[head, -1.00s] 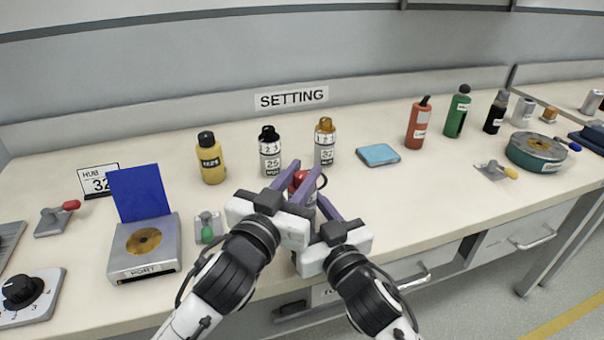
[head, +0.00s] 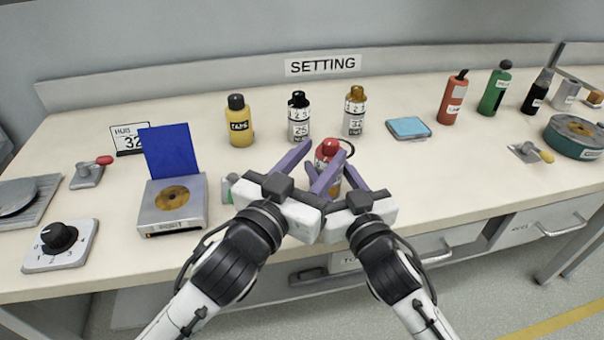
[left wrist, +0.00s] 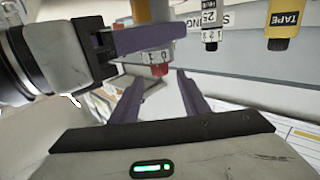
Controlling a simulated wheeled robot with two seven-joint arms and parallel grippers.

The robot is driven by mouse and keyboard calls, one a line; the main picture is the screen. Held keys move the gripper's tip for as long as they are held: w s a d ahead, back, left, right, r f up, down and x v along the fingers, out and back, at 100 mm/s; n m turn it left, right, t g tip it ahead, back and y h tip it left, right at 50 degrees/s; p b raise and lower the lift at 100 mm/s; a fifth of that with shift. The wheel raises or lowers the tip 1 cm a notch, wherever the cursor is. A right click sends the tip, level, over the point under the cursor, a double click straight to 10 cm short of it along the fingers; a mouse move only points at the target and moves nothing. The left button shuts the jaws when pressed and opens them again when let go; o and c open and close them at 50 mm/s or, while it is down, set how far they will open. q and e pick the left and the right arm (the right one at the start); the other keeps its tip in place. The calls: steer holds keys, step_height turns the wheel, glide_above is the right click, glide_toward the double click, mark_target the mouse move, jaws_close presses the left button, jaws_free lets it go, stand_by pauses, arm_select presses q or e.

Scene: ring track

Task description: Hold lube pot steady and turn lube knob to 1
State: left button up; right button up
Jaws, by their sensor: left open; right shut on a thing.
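The lube pot (head: 336,189) is a small labelled pot with a red knob (head: 329,146), near the front of the bench. My right gripper (head: 346,180) is shut on the pot's body, which its purple fingers partly hide. My left gripper (head: 309,167) is open and level, coming from the left. In the left wrist view the picture is upside down. There the red knob (left wrist: 158,70) lies just beyond and between the open fingertips (left wrist: 160,80). White digits-bearing band sits next to the knob. I cannot tell whether the fingers touch it.
A black-knobbed pot (head: 299,122), an orange-knobbed pot (head: 354,117) and a yellow tape bottle (head: 239,125) stand behind. A blue pad (head: 409,128) lies to the right. A port box (head: 172,205) with a blue lid and a dial (head: 60,240) are to the left.

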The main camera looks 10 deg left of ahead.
arm_select(q)
steer(key=v, duration=0.7)
